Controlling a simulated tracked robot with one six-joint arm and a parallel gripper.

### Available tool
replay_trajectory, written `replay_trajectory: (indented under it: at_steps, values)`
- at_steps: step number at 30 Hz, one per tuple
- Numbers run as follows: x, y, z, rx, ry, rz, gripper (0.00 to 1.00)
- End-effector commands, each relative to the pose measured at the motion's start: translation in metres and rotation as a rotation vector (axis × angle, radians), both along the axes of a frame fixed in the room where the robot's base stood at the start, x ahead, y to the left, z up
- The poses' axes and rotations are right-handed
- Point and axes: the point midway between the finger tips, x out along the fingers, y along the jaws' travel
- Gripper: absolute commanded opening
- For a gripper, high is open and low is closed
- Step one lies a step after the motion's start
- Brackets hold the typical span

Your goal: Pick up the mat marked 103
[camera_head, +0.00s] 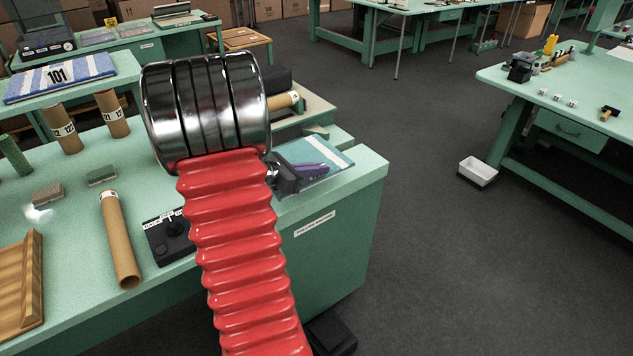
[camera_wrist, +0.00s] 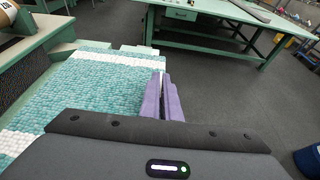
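A teal mat with white stripes (camera_head: 338,158) lies near the right end of the green table; its tufted surface fills the left of the wrist view (camera_wrist: 95,85). No number shows on its visible part, so I cannot tell whether it is 103. My gripper (camera_head: 312,169) has purple fingers at this mat's edge. In the wrist view the fingers (camera_wrist: 163,97) stand close together at the mat's right edge with a narrow gap. I cannot tell whether the edge is between them. A blue and white mat marked 101 (camera_head: 88,71) lies at the left. My arm hides part of the table.
Cardboard tubes (camera_head: 120,240), a black control box (camera_head: 172,236) and a wooden rack (camera_head: 20,280) stand on the near table. Another workbench (camera_head: 560,90) is at the right, with a white bin (camera_head: 478,172) on the floor. Grey floor between is clear.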

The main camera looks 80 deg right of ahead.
Motion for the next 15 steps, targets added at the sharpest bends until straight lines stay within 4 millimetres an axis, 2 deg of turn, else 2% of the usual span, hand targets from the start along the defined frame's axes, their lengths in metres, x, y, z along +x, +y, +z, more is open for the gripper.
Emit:
replay_trajectory:
  at_steps: [1,6,15]
  values:
    - [0.000,0.000,0.009,-0.004,-0.001,0.001,0.00]
    - [0.000,0.000,0.028,-0.002,0.000,0.001,0.00]
    - [0.000,0.000,0.035,0.001,0.001,0.000,0.00]
